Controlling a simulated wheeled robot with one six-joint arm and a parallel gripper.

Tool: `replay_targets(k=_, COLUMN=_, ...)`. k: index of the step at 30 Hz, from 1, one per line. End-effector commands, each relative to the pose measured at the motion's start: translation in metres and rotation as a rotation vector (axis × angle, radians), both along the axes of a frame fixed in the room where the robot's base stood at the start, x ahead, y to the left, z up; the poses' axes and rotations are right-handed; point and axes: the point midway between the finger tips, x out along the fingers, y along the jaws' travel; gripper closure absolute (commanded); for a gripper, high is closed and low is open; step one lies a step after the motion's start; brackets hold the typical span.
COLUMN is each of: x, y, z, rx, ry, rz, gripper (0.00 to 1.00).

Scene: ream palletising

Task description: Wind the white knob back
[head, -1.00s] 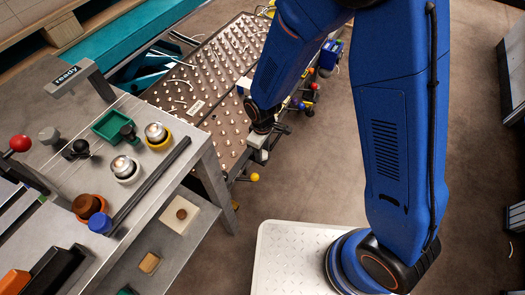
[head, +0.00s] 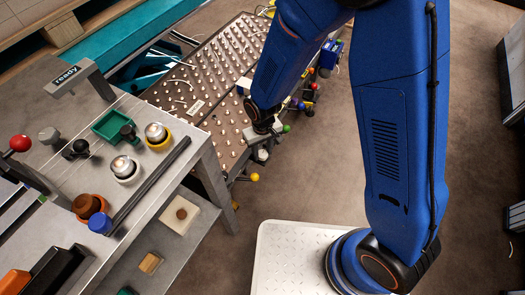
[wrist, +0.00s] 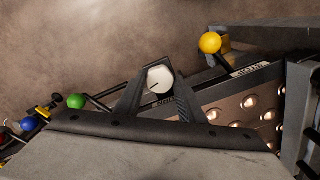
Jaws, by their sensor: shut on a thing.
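The white knob (wrist: 159,79) sits between the two dark fingers of my gripper (wrist: 158,88) in the wrist view. It is round, with a short dark line on its face. The fingers are shut on it from both sides. A small label beneath the knob is partly covered by the fingers.
A lever with a yellow ball (wrist: 210,43) is right of the knob, beside a lettered plate (wrist: 250,70). A green ball (wrist: 76,101) and a blue ball (wrist: 29,124) are to the left. A workbench (head: 150,105) stands left of the arm; open floor (head: 310,190) lies to the right.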

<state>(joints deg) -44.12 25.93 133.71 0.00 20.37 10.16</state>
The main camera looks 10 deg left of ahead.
Motion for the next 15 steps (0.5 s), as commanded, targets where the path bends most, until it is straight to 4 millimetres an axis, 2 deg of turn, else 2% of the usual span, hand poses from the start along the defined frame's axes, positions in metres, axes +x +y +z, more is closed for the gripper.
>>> replay_targets(k=15, x=0.0003, y=0.0002, z=0.0003, rx=0.001, ry=-0.001, rz=-0.098, gripper=0.87)
